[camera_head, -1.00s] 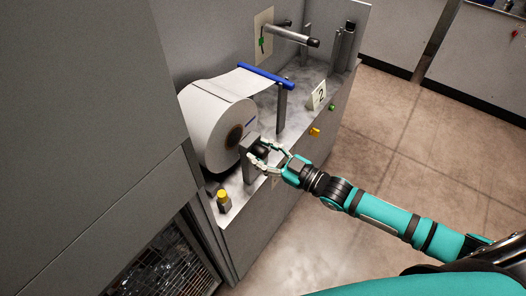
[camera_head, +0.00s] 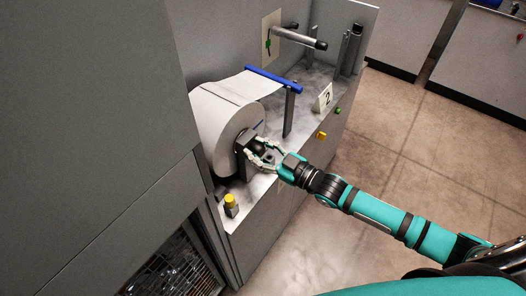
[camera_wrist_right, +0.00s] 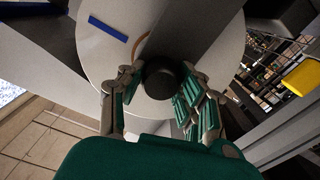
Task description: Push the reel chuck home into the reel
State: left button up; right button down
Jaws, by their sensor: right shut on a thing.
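The white paper reel (camera_head: 216,118) sits on its side at the left of the grey machine bench, its round end facing me. The reel chuck (camera_head: 243,141), a dark grey block with a black knob (camera_wrist_right: 160,78), is at the middle of the reel's end face and covers most of the core. How deep it sits in the core is hidden. My right gripper (camera_head: 255,152) is shut on the chuck's knob, with fingers on both sides of it in the right wrist view. A strip of brown core edge shows in that view. My left gripper is not in view.
A blue bar (camera_head: 273,79) on a post stands beyond the reel, with paper running to it. A yellow-capped post (camera_head: 231,203) stands at the bench's near end. A sign marked 2 (camera_head: 324,97) and a grey spindle (camera_head: 299,38) are further back. Floor at right is clear.

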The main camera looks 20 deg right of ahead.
jog(key=c, duration=0.9)
grip_release()
jog(key=shift+r, duration=0.1)
jog(key=v, duration=1.2)
jog(key=shift+w, duration=0.1)
jog(key=d+f+m+g+h, duration=0.1)
jog(key=d+f+m+h, duration=0.2)
jog(key=f, duration=0.7)
jog(key=d+f+m+h, duration=0.1)
jog(key=d+f+h, duration=0.4)
jog(key=f, duration=0.6)
jog(key=s+d+f+m+g+h, duration=0.1)
jog(key=s+d+f+g, duration=0.1)
jog(key=s+f, duration=0.45)
jog(key=s+d+f+m+g+h, duration=0.1)
jog(key=s+f+g, duration=0.25)
jog(key=f, duration=0.55)
jog(key=s+a+f+g, duration=0.2)
jog(key=s+f, duration=0.2)
jog(key=s, duration=0.4)
jog(key=s+a+f+m+g, duration=0.1)
jog(key=s+a+f+g, duration=0.1)
jog(key=s+f, duration=0.3)
jog(key=s+a+f+m+g+h, duration=0.1)
jog(key=s+a+f, duration=0.3)
jog(key=s, duration=0.9)
jog(key=shift+f+g, duration=0.55)
jog(key=shift+g, duration=0.3)
